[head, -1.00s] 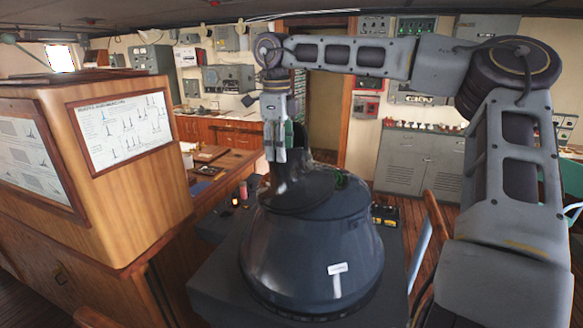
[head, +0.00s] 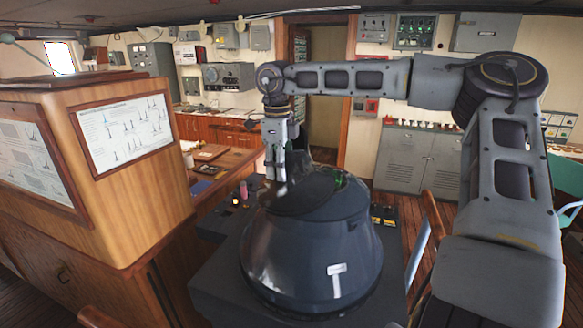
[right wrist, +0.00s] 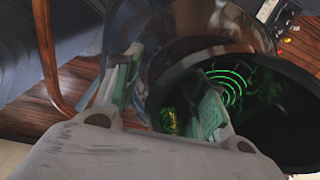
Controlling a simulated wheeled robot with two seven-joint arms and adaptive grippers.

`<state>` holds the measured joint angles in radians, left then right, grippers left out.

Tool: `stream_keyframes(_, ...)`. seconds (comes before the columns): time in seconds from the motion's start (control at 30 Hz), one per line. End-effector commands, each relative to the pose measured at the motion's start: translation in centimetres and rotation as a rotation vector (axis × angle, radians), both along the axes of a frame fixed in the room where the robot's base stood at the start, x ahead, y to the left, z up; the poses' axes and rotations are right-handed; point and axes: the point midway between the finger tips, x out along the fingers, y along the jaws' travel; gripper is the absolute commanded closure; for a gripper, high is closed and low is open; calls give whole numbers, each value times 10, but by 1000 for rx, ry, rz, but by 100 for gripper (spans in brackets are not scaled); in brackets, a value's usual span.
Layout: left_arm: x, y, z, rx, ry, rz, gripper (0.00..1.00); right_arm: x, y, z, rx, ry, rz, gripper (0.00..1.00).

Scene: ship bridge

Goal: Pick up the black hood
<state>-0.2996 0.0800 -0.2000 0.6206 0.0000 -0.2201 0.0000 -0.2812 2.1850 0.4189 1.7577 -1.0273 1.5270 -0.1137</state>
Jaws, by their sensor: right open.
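The black hood (head: 310,192) sits on top of the big dark radar console (head: 310,250). In the right wrist view the hood's dark rim (right wrist: 255,65) surrounds an opening with green rings glowing inside. My right gripper (head: 277,172) points down at the hood's left rear edge. In the right wrist view its two fingers (right wrist: 165,95) are apart, with part of the hood's wall seeming to lie between them. I cannot tell whether either finger touches it. My left gripper is not in view.
A wooden cabinet (head: 140,205) with framed charts stands close on the left. A wooden desk (head: 230,165) lies behind it. A small yellow and black box (head: 384,214) and a wooden chair (head: 433,215) are right of the console. Grey cabinets (head: 415,160) line the back wall.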

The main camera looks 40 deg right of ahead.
Motion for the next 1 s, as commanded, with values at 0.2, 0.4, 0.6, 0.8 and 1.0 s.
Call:
stream_keyframes(0.2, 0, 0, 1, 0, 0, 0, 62, 0, 0, -6, -1, 0, 0, 59)
stream_keyframes(0.4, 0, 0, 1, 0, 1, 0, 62, 0, 0, -6, -1, 0, 0, 59)
stream_keyframes(0.6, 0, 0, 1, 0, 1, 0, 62, 0, 0, -6, -1, 0, 0, 64)
stream_keyframes(0.8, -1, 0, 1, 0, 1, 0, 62, 0, 0, -6, -1, 0, 0, 90)
stream_keyframes(1.0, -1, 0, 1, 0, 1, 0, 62, 0, 0, -6, 0, -1, 0, 100)
